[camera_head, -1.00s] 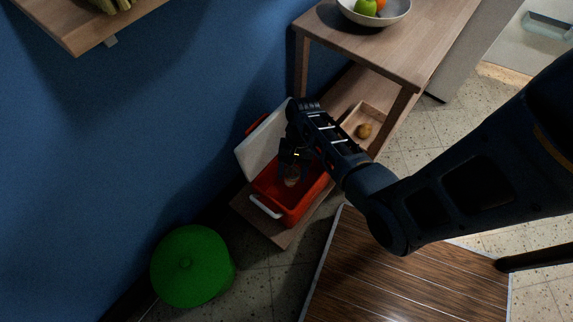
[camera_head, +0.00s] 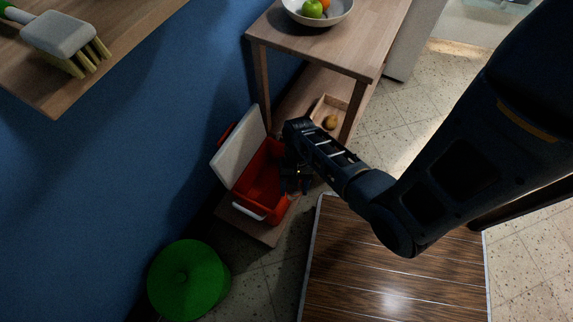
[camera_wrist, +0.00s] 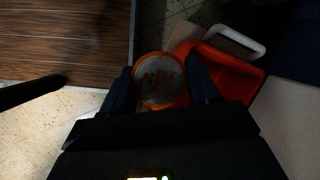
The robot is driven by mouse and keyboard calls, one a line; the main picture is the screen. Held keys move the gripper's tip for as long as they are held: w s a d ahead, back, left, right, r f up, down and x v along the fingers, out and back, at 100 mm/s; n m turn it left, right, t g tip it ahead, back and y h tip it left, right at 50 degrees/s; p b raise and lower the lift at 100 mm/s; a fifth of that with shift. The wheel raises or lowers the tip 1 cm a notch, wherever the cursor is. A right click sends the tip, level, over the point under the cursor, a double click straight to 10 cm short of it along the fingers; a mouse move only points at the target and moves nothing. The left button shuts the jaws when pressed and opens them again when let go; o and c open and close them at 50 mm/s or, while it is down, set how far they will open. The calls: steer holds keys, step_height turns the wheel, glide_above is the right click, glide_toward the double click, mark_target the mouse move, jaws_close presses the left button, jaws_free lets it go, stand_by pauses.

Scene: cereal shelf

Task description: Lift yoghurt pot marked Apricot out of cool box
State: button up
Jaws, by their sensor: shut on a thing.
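My gripper (camera_wrist: 160,68) is shut on a round pot (camera_wrist: 158,82) with an orange rim and a greyish lid with dark reddish marks. The marking on the lid is too dim and small to read. In the wrist view the pot overlaps the left edge of the red cool box (camera_wrist: 225,72). In the head view the cool box (camera_head: 262,172) stands open with its white lid (camera_head: 238,148) tipped back. My gripper (camera_head: 298,182) is at the box's right side there, seemingly above or just outside its wall. The pot is hidden in the head view.
The box sits on a low wooden board (camera_head: 250,230) by the blue wall. A green round bin (camera_head: 188,280) stands at front left. A wooden shelf table (camera_head: 330,45) with a fruit bowl (camera_head: 318,10) is behind. A dark slatted tabletop (camera_head: 390,260) lies to the right.

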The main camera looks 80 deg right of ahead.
steer(key=shift+s+a+p, duration=0.25)
steer(key=shift+s+p, duration=0.1)
steer(key=shift+s, duration=0.6)
steer(key=shift+s+a+p, duration=0.3)
steer(key=shift+s, duration=0.6)
steer(key=shift+s+a+p, duration=0.25)
steer(key=shift+s+p, duration=0.1)
steer(key=shift+s, duration=0.6)
